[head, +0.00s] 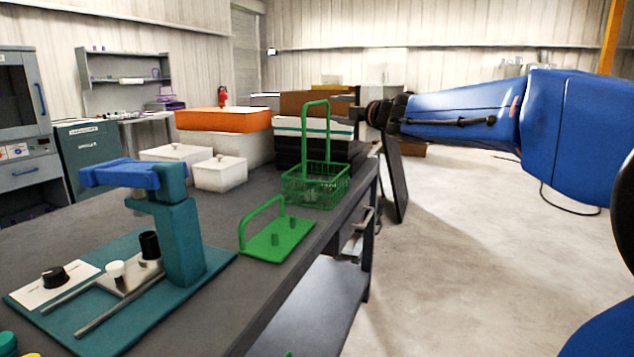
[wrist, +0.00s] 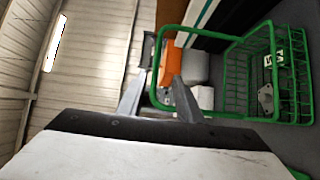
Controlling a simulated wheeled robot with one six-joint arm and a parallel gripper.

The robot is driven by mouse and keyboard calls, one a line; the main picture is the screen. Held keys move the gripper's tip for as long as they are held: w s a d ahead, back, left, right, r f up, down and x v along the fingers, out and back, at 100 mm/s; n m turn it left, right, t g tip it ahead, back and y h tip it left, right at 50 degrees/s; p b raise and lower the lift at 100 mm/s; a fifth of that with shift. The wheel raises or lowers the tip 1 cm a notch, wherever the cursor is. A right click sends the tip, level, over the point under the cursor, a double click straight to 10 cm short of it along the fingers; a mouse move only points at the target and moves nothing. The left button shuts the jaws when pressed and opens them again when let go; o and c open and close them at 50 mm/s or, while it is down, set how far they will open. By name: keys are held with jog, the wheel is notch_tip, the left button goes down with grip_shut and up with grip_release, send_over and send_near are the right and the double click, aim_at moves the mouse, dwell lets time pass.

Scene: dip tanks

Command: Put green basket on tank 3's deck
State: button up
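The green basket (head: 316,188) is a wire basket with a tall loop handle, standing upright on the dark bench near its right edge. In the wrist view the basket (wrist: 296,75) is at the right, with a small grey part and a white marked tag in it. My gripper (head: 345,104) is at the height of the handle's top, just right of it. In the wrist view my gripper (wrist: 160,75) has its fingers apart, and the handle's top bar appears between or just beyond them. I cannot tell whether they touch it. No tank 3 label is readable.
A green plate with a handle and pegs (head: 279,240) lies in front of the basket. A teal fixture (head: 180,235) stands left. White lidded boxes (head: 220,174), an orange-topped box (head: 222,121) and a striped dark-and-white box (head: 290,152) stand behind. Floor right is open.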

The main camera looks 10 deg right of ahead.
aim_at(319, 103)
jog(key=shift+r+x, duration=0.2)
jog(key=shift+x, duration=2.75)
jog(key=shift+r+x, duration=0.15)
jog(key=shift+x, duration=2.8)
jog(key=shift+d, duration=0.2)
grip_shut()
